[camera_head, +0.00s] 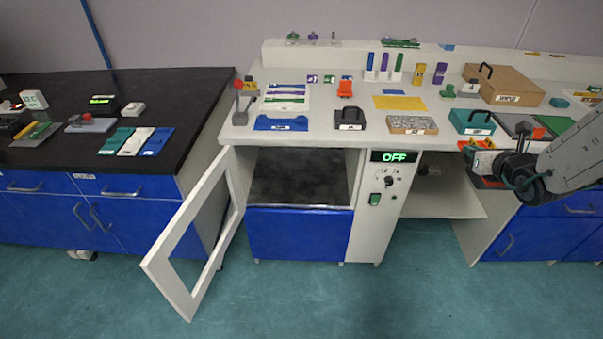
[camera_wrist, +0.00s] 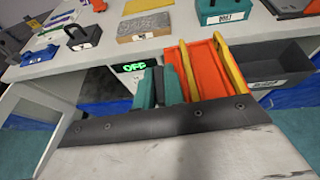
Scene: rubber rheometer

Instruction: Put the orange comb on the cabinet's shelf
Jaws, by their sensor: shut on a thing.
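An orange piece with yellow bars on its two long sides (camera_wrist: 206,68), which I take for the orange comb, rises past the dark plate in the wrist view. In the head view its orange shows at the bench's front edge (camera_head: 466,144). My gripper (camera_head: 478,150) is there, shut on it as far as I can tell; the contact itself is not clear. Teal blocks stand just left of the orange. The cabinet (camera_head: 300,233) is at the centre with its framed door (camera_head: 188,245) swung open to the left. Its dark shelf (camera_head: 300,180) looks bare.
The control panel reading OFF (camera_head: 394,157) stands between the cabinet opening and my arm. The open door juts over the floor. A grey bin (camera_wrist: 280,65) is right of the orange piece. The bench top holds a teal box (camera_head: 472,121), a black-handled block (camera_head: 349,119) and several other items.

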